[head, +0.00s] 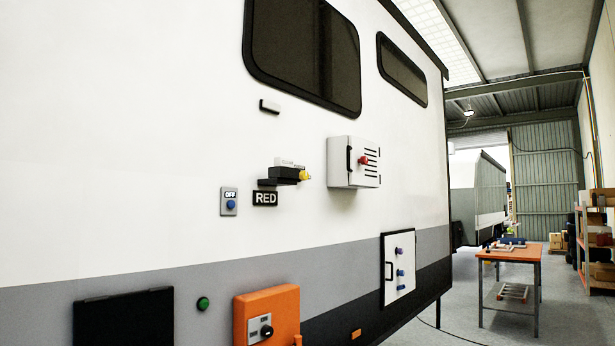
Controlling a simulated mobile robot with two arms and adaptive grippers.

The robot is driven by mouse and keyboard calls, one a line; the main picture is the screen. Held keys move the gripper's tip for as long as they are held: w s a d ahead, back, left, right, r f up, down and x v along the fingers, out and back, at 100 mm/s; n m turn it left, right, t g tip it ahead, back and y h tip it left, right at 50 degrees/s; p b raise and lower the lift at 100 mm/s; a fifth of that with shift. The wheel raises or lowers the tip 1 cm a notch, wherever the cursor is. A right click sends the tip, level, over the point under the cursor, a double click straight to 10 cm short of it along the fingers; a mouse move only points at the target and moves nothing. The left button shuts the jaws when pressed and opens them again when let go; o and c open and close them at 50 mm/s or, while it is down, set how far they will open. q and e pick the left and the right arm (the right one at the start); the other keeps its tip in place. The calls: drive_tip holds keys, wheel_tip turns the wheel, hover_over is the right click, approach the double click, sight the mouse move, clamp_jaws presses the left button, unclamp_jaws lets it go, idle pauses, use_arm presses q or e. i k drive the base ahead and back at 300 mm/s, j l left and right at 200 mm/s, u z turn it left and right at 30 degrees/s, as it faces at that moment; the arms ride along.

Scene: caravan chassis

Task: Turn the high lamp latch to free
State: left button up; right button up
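No part is readable as the lamp latch, so I cannot tell which one it is. A white box (342,172) with a red knob (364,160) and a black handle is on the caravan wall, right of centre. Left of it is a black bracket (284,175) with a yellow knob (305,175) and a pale label above. Lower right, a white panel (399,290) has several blue knobs and a black handle; it looks closed. Neither of my grippers is in view.
A RED sign (265,198) and an OFF switch plate (229,208) are on the wall. Below are a green button (203,304), an orange box (262,300) and a black panel (125,318). An orange-topped table (510,254) stands right; floor lies between.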

sight(304, 175)
drive_tip(key=i+l, duration=0.3)
drive_tip(key=i+l+u, duration=0.15)
drive_tip(key=i+l, duration=0.45)
drive_tip(key=l, duration=0.2)
drive_tip(key=i+l+u, duration=0.1)
drive_tip(key=i+l, duration=0.15)
drive_tip(key=l, duration=0.15)
drive_tip(key=i+l+u, duration=0.1)
drive_tip(key=i+l, duration=0.2)
drive_tip(key=l, duration=0.1)
